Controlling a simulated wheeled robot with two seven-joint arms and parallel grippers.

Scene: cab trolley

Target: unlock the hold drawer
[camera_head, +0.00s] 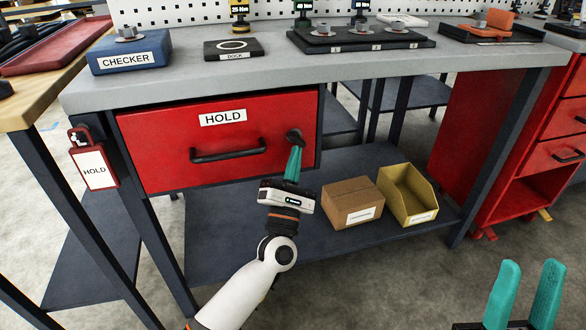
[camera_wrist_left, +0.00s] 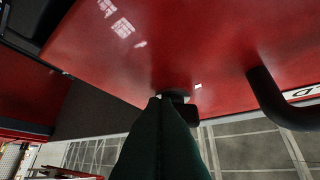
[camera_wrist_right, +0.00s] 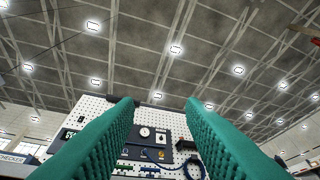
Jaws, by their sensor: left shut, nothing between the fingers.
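The red hold drawer (camera_head: 160,150) is shut under the bench, with a HOLD label (camera_head: 223,117) and a dark bar handle (camera_head: 228,152). A dark round lock knob (camera_head: 295,135) sits at the drawer's right side; it also shows in the left wrist view (camera_wrist_left: 177,93). My left gripper (camera_head: 296,151) is shut and empty, with its fingertips at the knob; whether they touch it I cannot tell. The fingers hide part of the knob in the left wrist view. My right gripper (camera_head: 526,270) is open and empty at the lower right, away from the drawer.
A red HOLD tag (camera_head: 93,168) hangs at the bench's left leg. A cardboard box (camera_head: 352,203) and a yellow bin (camera_head: 408,195) stand on the lower shelf. The blue checker block (camera_head: 130,52), dock plate (camera_head: 234,48) and a black tray (camera_head: 360,41) are on the bench top.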

